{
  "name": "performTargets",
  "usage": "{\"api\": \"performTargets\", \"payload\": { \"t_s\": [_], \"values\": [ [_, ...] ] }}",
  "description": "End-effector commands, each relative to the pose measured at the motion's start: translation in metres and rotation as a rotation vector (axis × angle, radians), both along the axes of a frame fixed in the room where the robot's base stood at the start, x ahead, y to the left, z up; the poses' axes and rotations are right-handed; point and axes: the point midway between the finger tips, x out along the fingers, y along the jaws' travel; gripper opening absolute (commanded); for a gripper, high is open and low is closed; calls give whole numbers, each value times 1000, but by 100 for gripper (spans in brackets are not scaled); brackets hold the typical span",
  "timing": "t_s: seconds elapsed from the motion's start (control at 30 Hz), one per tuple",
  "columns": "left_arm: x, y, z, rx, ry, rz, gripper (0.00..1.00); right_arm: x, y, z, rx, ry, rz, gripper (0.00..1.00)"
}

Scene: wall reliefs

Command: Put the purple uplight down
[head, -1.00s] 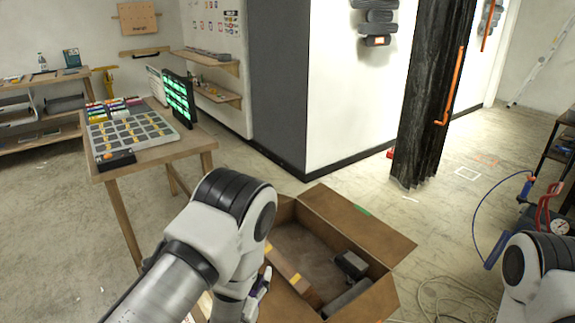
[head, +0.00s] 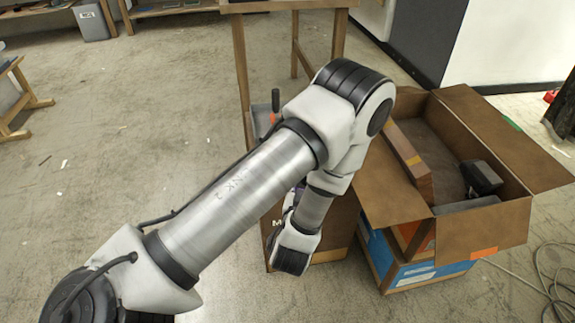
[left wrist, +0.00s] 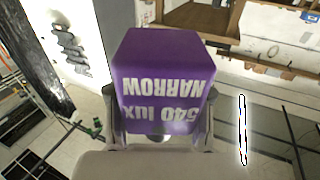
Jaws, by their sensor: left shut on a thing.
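The purple uplight (left wrist: 160,65) fills the middle of the left wrist view. It is a purple block with white lettering, "540 lux NARROW", which reads upside down. My left gripper (left wrist: 160,110) is shut on it, with a finger at each side. In the head view my left arm crosses from the lower left and bends down. Its gripper and the uplight are hidden there. I cannot tell from these frames how far the uplight is from any surface. My right gripper is not in view.
An open cardboard box (head: 480,120) with dark items inside sits on a blue and orange box (head: 420,275), right of my arm. A wooden table (head: 240,60) stands behind the arm. Open concrete floor (head: 130,130) lies to the left. A cable (head: 550,290) lies at lower right.

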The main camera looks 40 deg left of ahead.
Motion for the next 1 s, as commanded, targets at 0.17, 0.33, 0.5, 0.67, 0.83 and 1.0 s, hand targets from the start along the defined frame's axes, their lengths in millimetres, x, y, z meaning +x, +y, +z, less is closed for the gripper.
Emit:
{"api": "performTargets", "payload": {
  "t_s": [0.17, 0.33, 0.5, 0.67, 0.83, 1.0],
  "values": [
    [0, 4, -51, -4, -5, 11, 4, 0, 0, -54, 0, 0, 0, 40],
    [10, 11, -55, -7, -10, 14, 4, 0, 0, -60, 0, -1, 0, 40],
    [50, 37, -59, -8, -15, 17, 4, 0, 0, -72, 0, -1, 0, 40],
    [94, 63, -64, -7, -13, 14, 4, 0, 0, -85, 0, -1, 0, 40],
    [126, 81, -67, -4, -9, 11, 4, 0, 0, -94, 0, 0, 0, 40],
    [138, 88, -80, -4, -4, 9, 4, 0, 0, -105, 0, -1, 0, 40]
  ]
}}
